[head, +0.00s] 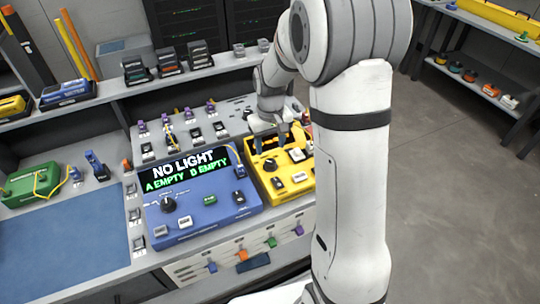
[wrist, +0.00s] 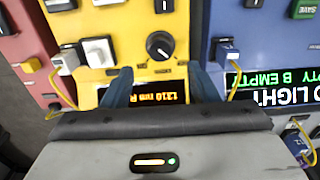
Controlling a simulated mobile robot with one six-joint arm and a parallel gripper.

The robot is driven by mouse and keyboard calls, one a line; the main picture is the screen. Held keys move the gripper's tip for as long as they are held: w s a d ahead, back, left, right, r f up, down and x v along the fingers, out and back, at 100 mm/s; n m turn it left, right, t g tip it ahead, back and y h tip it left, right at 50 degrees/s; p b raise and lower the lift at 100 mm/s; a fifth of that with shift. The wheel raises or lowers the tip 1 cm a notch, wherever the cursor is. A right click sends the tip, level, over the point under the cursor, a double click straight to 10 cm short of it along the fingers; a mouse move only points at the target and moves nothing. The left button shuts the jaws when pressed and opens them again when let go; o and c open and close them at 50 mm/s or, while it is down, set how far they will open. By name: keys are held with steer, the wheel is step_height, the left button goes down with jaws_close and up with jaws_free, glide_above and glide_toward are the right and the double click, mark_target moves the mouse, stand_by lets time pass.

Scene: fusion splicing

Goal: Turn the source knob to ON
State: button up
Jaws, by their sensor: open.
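A yellow box (head: 266,188) stands right of the blue box; I take it to be the source. It also fills the middle of the wrist view (wrist: 118,25). Its round black knob (wrist: 160,45) has a white pointer mark; the small labels around it are too blurred to read. In the head view the knob (head: 270,164) sits on the box's upper left. My gripper (wrist: 161,80) is open and empty over the yellow box, its two blue fingers apart on either side of a small orange-lettered display (wrist: 160,92). The knob is ahead of the fingertips, apparently not touched.
The blue box (head: 205,214) has its own black knob (head: 168,205) and a display (head: 185,172) reading "NO LIGHT, A EMPTY B EMPTY". Yellow cables (wrist: 56,85) and plugs flank the yellow box. A blue mat (head: 65,235) lies clear on the left.

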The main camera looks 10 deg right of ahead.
mark_target(270, 161)
step_height(270, 161, down, 6)
steer(key=shift+f, duration=0.25)
